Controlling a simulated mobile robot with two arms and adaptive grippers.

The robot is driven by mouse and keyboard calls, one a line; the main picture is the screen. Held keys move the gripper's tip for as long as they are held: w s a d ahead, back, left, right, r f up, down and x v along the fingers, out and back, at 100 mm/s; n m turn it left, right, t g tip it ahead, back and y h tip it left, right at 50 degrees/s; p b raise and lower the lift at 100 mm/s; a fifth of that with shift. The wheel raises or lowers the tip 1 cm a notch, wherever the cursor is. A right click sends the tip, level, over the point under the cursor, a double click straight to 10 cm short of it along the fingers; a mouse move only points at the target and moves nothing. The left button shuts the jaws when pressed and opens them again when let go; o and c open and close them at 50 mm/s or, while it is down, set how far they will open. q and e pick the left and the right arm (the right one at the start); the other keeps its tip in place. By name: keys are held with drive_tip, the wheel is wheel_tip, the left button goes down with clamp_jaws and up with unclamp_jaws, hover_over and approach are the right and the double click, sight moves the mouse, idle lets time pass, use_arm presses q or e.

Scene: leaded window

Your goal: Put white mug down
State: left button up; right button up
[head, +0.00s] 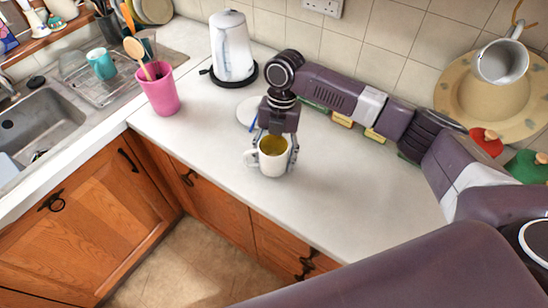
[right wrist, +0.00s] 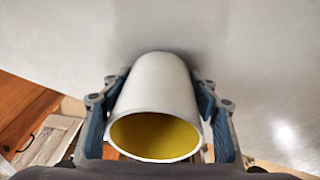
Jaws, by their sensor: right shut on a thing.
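A white mug (head: 271,166) with a yellow inside is upright near the counter's front edge in the head view, handle to the left. My right gripper (head: 275,152) comes down from above and is shut on the mug, with one finger on each side. In the right wrist view the mug (right wrist: 154,88) sits between the blue-padded fingers of the gripper (right wrist: 158,98). Its base is at or very close to the white counter (head: 340,200); I cannot tell whether it touches. My left gripper is not in view.
A white cup (head: 502,63) hangs at the upper right. Counter right of the mug is clear. A sink (head: 45,115) is at the left.

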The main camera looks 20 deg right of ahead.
drive_tip(key=shift+f, duration=0.3)
drive_tip(key=shift+s+f, duration=0.1)
drive_tip(key=shift+f, duration=0.05)
drive_tip(key=shift+s+a+f+b, duration=0.1)
drive_tip(key=shift+s+f+b, duration=0.2)
drive_tip(key=shift+f+b, duration=0.15)
drive_tip(key=shift+f, duration=0.15)
drive_tip(key=o, duration=1.8)
drive_tip(key=shift+w+f, duration=0.2)
drive_tip(key=shift+w, duration=0.05)
drive_tip(key=shift+r, duration=0.1)
drive_tip(key=shift+r, duration=0.1)
